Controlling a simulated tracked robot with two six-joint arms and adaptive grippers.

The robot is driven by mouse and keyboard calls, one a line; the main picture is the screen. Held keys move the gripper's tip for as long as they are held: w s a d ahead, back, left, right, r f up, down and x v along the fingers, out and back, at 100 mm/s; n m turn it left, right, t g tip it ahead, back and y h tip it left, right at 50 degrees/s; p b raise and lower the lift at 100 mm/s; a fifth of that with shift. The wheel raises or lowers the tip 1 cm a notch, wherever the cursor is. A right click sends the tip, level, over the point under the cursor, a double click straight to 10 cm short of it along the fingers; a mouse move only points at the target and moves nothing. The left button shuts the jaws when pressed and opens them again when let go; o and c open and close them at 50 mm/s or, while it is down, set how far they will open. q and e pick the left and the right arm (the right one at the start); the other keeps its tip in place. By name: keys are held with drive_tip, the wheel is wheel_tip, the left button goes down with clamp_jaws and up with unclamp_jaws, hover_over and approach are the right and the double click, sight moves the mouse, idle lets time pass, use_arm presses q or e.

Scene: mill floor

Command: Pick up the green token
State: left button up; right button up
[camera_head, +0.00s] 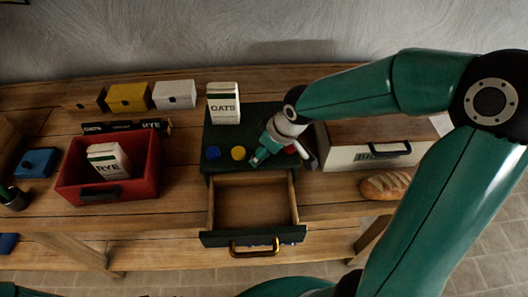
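A row of small round tokens lies on the front of the dark green top of the drawer unit (220,136): a blue token (213,153), a yellow token (238,153) and a red token (290,149). Between the yellow and red ones, a small green patch, seemingly the green token (259,156), shows at my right gripper's tip. My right gripper (267,154) reaches down over that spot from the right and partly hides it. I cannot tell whether its fingers are closed or touching the token. My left gripper is not in view.
The drawer (250,205) below the tokens is pulled out and empty. An oats carton (223,104) stands behind the tokens. A red crate (134,188) with a rye carton (107,160) stands left. A white-fronted box (362,156) and bread (385,185) are right.

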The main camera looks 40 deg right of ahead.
drive_tip(key=c, duration=0.9)
drive_tip(key=shift+o, duration=0.2)
drive_tip(key=shift+r, duration=0.1)
